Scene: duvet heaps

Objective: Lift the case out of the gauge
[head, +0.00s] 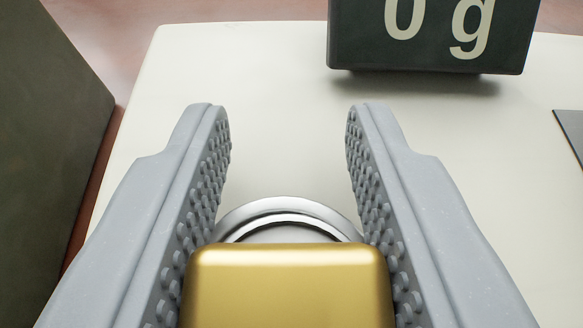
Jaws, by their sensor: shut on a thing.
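A gold, smooth, round-edged case (288,285) is at the bottom middle of the head view, its lower part cut off by the frame edge. My gripper (287,112) has its two grey studded fingers on either side of the case and is shut on it, well behind the fingertips. A round silver metal rim (288,206), which looks like part of the gauge, shows just beyond the case and is partly hidden by it. I cannot tell whether the case touches it. A dark display box (430,35) at the top right reads "0 g".
A pale cream surface (285,60) lies under the gripper and display, clear between the fingertips and the display. A large dark block (45,150) stands at the left. A dark flat thing (573,133) shows at the right edge. Reddish-brown ground (200,10) lies beyond.

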